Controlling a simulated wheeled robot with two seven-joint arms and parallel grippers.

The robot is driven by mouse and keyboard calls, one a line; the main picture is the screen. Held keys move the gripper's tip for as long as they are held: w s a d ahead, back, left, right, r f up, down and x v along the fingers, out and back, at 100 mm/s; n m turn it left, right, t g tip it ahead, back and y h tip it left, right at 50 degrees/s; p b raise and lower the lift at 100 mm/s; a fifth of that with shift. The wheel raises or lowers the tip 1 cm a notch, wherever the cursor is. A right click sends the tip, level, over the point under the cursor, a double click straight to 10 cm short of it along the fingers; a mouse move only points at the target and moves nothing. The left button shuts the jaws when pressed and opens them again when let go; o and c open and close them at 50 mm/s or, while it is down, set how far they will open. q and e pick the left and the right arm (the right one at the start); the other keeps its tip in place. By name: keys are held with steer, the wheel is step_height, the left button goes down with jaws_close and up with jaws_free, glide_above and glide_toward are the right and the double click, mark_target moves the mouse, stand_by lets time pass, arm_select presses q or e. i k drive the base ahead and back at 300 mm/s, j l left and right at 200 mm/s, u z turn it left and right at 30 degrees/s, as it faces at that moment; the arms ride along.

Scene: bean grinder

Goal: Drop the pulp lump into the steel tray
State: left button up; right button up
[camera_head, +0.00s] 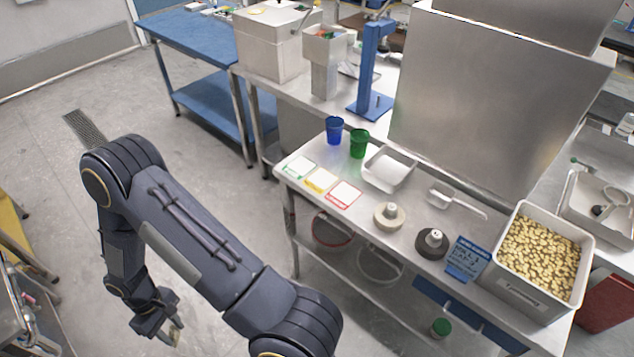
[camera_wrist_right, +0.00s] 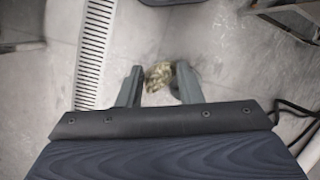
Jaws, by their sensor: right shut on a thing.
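My right gripper (camera_head: 172,328) hangs low over the floor at the bottom left of the head view. It is shut on the pulp lump (camera_wrist_right: 158,76), a rough yellow-brown clump between its two fingers in the right wrist view. In the head view the lump (camera_head: 176,337) is small and partly hidden by the fingers. A shallow, pale, square-sided tray (camera_head: 389,169), apparently the steel tray, sits on the metal table, well to the right of the gripper and apart from it. Its visible inside looks empty. My left gripper is not in view.
The metal table (camera_head: 330,222) also holds blue (camera_head: 334,130) and green (camera_head: 359,143) cups, coloured cards (camera_head: 319,180), a scoop (camera_head: 455,200), two round knobbed pieces and a bean-filled bin (camera_head: 500,270). A tall steel box (camera_head: 480,95) stands behind the tray. Open floor surrounds the gripper.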

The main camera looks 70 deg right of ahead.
mark_target(391, 172)
steer(key=i+z, duration=0.15)
steer(key=z, duration=0.35)
steer(key=i+z, duration=0.1)
steer(key=z, duration=0.35)
steer(key=i+j+z, duration=0.1)
steer(key=z, duration=0.4)
steer(key=j+z, duration=0.2)
steer(key=z, duration=0.25)
steer(key=i, duration=0.05)
